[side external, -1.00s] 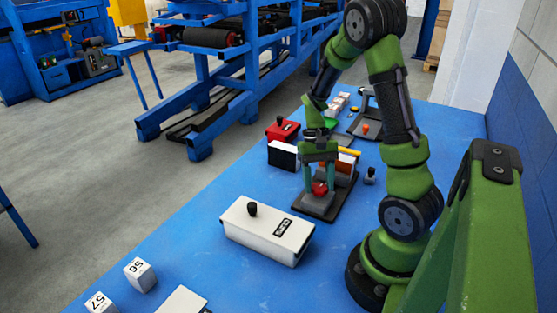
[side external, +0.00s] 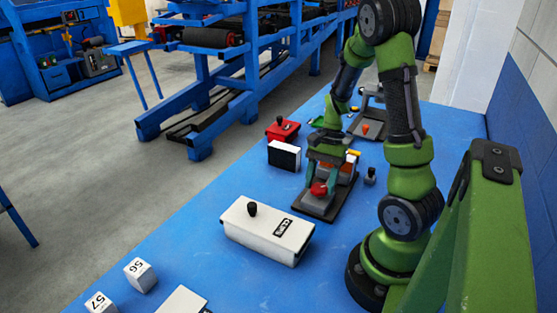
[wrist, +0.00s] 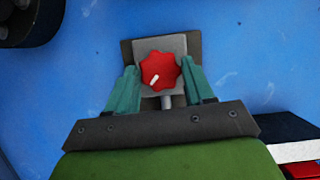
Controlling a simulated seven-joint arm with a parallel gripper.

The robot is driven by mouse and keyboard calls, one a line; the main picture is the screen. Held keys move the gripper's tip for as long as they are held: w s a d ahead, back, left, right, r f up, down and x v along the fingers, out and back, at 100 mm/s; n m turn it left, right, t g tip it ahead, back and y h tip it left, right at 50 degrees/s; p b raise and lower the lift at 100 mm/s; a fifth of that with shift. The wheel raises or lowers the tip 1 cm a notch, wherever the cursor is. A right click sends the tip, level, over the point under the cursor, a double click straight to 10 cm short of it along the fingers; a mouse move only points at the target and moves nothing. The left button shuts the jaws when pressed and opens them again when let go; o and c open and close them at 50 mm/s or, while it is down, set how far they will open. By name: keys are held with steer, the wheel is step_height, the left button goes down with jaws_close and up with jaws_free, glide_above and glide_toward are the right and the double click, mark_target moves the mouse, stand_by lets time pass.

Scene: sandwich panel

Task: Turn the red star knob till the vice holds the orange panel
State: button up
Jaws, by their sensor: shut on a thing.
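The red star knob (wrist: 160,70) is in the middle of the wrist view, with a white mark pointing to its lower left. My gripper (wrist: 161,80) has one green finger on either side of the knob and is shut on it. In the side external view my gripper (side external: 319,180) is low over the vice, and the knob (side external: 318,189) shows at its fingertips. The grey vice stands on a dark base plate (side external: 318,207). The orange panel (side external: 349,164) shows only in part behind my gripper. Its contact with the jaws is hidden.
A white box with a black knob (side external: 268,232) lies in front of the vice. A black-and-white block (side external: 284,155) and a red box (side external: 282,129) stand to its left. A small dark piece (side external: 370,176) is close on the right.

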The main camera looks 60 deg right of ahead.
stand_by(0.4)
steer(key=o, duration=1)
steer(key=shift+o, duration=0.2)
steer(key=v, duration=1.7)
steer(key=a+r+n+t+h, duration=0.1)
steer(key=a+n+t, duration=0.2)
steer(key=a, duration=0.9)
steer(key=w+a+r+n+t+h, duration=0.1)
steer(key=a+n+t, duration=0.3)
steer(key=a+n, duration=0.6)
steer(key=a+r, duration=0.1)
steer(key=a, duration=0.2)
steer(key=shift+w+h, duration=0.15)
steer(key=shift+h, duration=0.15)
